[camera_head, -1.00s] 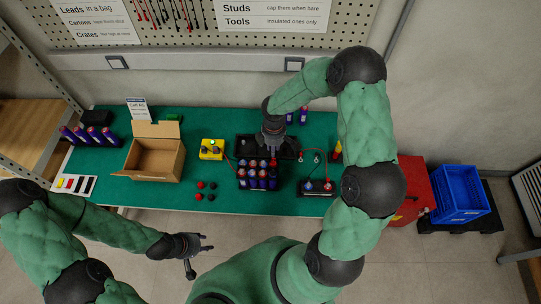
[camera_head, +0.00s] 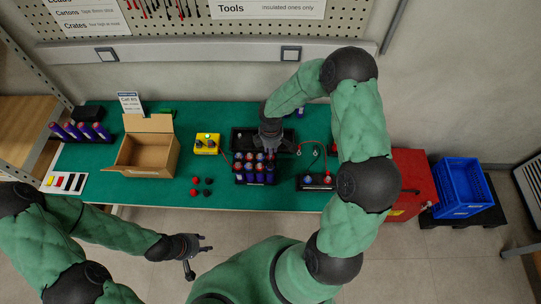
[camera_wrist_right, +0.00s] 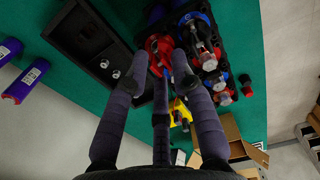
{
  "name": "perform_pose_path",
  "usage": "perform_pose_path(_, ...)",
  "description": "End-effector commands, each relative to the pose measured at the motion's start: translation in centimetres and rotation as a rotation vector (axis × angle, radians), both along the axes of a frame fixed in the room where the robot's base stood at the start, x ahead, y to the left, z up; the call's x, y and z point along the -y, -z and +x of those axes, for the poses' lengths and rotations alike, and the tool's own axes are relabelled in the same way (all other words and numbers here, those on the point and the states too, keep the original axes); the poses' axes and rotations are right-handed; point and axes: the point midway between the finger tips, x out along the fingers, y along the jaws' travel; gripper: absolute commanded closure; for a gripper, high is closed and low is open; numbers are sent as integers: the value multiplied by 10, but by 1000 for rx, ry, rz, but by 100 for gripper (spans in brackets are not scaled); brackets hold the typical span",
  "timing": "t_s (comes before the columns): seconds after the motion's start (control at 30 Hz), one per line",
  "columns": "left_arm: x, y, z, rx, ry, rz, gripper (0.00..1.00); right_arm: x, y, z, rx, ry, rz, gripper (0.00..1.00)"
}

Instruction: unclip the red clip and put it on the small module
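The red clip (camera_wrist_right: 156,48) shows in the right wrist view at the fingertips of my right gripper (camera_wrist_right: 160,62), by the edge of the large module. My right gripper (camera_head: 271,141) is over the back of the large module (camera_head: 256,178) in the head view. Its fingers hide part of the clip, and I cannot tell whether they grip it. The small module (camera_head: 315,185) is a low black block on the right, with red and blue tops and a red lead behind it. My left gripper (camera_head: 192,250) is open and empty in front of the table.
A black tray (camera_head: 238,139) lies behind the large module. A yellow device (camera_head: 206,144) and an open cardboard box (camera_head: 147,157) stand to the left. Loose red and black caps (camera_head: 201,186) lie in front. A blue crate (camera_head: 461,188) stands beyond the table's right end.

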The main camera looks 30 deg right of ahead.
Motion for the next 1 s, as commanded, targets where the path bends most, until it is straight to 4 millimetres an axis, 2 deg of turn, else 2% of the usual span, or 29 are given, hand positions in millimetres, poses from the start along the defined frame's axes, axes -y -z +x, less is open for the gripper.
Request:
perform_pose_path(0.03, 0, 0, 0, 0, 0, 0, 60, 0, 0, 0, 0, 0, 0, 76)
perform_pose_path(0.07, 0, 0, 0, 0, 0, 0, 60, 0, 0, 0, 0, 0, 0, 83)
perform_pose_path(0.1, 0, 0, 0, 0, 0, 0, 60, 0, 0, 0, 0, 0, 0, 95)
perform_pose_path(0.13, 0, 0, 0, 0, 0, 0, 60, 0, 0, 0, 0, 0, 0, 100)
perform_pose_path(0.43, 0, -3, 0, 0, 0, 0, 60, 0, -4, 0, 0, 0, 0, 100)
perform_pose_path(0.83, 0, -28, 0, 0, 0, 0, 60, 0, -37, 0, 1, -1, -1, 100)
perform_pose_path(1.0, 0, -30, 0, 0, 0, 0, 60, 0, -42, 0, 1, 0, -1, 100)
